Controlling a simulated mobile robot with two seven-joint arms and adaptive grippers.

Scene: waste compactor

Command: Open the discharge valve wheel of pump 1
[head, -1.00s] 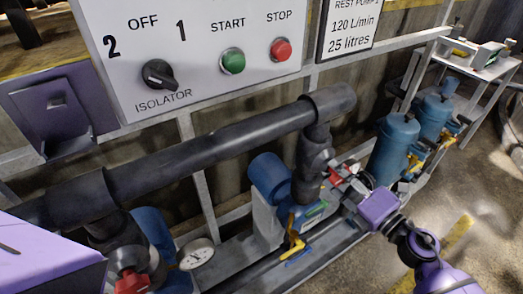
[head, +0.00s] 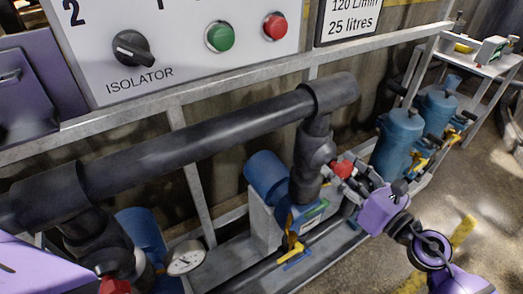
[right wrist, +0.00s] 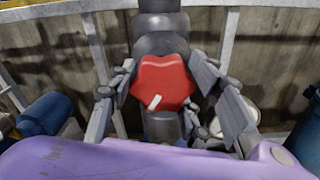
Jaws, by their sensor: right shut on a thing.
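A red valve wheel (head: 343,169) sits on the right black riser pipe, above a blue pump (head: 305,215). In the right wrist view the lobed red wheel (right wrist: 165,80) faces me, with a slanted white mark low on its face. My right gripper (head: 352,171) is at this wheel; in the right wrist view its grey fingers (right wrist: 162,88) stand on both sides of it, shut on it. A second red wheel (head: 115,286) is cut off at the bottom left edge. My left gripper is not in view.
A control panel (head: 185,75) with isolator knob, green and red buttons hangs above. A gauge (head: 187,258) and a yellow lever (head: 294,245) are low down. Blue canisters (head: 398,145) stand right; floor lies beyond.

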